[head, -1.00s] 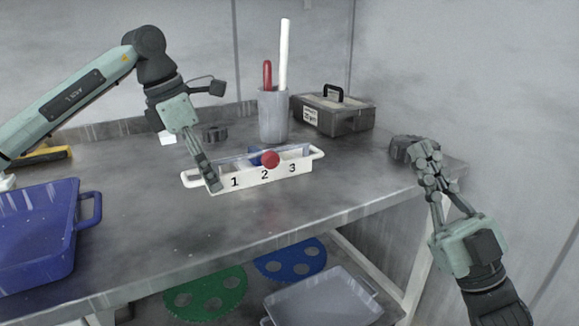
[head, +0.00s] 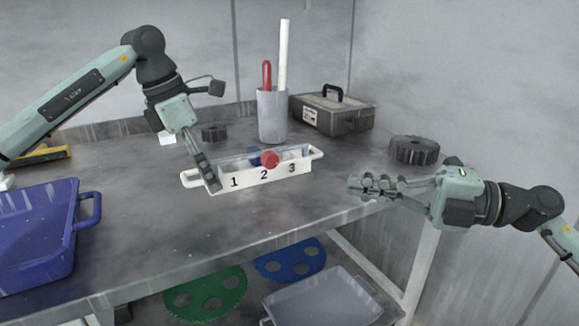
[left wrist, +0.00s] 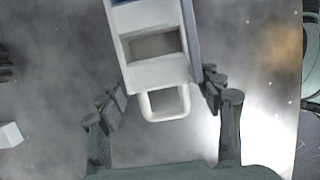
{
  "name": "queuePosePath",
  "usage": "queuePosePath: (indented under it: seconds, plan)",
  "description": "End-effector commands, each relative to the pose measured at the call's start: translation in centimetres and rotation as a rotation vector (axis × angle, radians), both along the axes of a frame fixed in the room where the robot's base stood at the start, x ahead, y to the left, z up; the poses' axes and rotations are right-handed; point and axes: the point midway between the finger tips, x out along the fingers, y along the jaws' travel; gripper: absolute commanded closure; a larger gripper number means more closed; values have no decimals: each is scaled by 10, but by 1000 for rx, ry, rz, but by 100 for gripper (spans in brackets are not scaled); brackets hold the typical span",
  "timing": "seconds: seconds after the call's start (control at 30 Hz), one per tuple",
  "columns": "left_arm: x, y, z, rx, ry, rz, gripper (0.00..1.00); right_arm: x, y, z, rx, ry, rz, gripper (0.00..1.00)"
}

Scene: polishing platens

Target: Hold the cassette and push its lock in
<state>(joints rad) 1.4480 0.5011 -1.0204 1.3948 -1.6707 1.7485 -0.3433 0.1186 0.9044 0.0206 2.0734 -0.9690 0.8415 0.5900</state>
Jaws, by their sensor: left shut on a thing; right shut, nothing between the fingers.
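The white cassette (head: 264,176), numbered 1, 2 and 3, sits on the grey table with a loop handle at each end. A red round knob (head: 270,159), which looks like its lock, sticks out of its front above the 2. My left gripper (head: 213,184) is shut on the cassette's left end. In the left wrist view its fingers lie either side of the cassette's end (left wrist: 158,75), by the white handle (left wrist: 165,103). My right gripper (head: 362,187) is shut and empty, to the right of the cassette and apart from it, its fingers pointing left.
A grey cup (head: 272,118) with a red and a white rod stands behind the cassette, beside a toolbox (head: 333,114). A dark gear (head: 414,150) lies behind my right gripper. A blue tray (head: 40,232) is at left. The table before the cassette is clear.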

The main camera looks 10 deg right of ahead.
Motion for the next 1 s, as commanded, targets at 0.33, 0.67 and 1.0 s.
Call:
queuePosePath:
  seconds: [0.33,0.67,1.0]
  plan:
    - [0,0,0,1,1,2,70,14,34,2,5,-4,4,100]
    - [0,0,0,1,1,2,70,43,97,2,6,-4,2,100]
    - [0,1,0,0,1,2,70,75,107,0,4,0,0,100]
